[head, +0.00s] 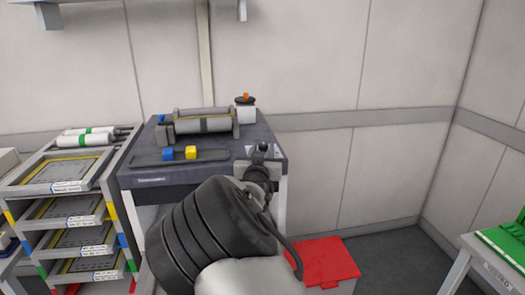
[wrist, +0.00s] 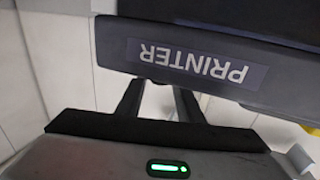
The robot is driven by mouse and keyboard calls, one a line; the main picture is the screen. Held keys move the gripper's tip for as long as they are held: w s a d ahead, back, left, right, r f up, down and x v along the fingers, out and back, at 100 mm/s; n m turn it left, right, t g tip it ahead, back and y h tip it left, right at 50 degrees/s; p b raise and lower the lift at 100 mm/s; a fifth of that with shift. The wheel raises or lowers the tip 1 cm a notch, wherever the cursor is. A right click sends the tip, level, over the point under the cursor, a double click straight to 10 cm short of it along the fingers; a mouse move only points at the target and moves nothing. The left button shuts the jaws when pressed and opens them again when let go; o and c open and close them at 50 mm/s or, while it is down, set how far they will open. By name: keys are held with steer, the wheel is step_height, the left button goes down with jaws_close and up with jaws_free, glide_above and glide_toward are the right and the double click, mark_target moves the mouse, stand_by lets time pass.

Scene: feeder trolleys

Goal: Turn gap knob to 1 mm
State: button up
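The likely gap knob (head: 245,101) is a dark disc with an orange top, on a pale block at the back right corner of the dark printer table (head: 145,181). I cannot read any scale or setting on it. In the head view my arm reaches to the table's front right, and its end hides most of my gripper. In the wrist view my gripper (wrist: 158,96) has two dark fingers set apart with nothing seen between them. Their tips end at or behind the printer's front edge (wrist: 200,62), which bears an upside-down PRINTER label. The knob is not in the wrist view.
A tray rack (head: 68,215) stands left. A red box (head: 324,261) is on the floor at right.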

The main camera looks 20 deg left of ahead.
steer(key=c, duration=0.7)
steer(key=shift+o, duration=0.2)
steer(key=shift+f, duration=0.1)
steer(key=shift+d+b, duration=0.1)
steer(key=shift+b, duration=0.2)
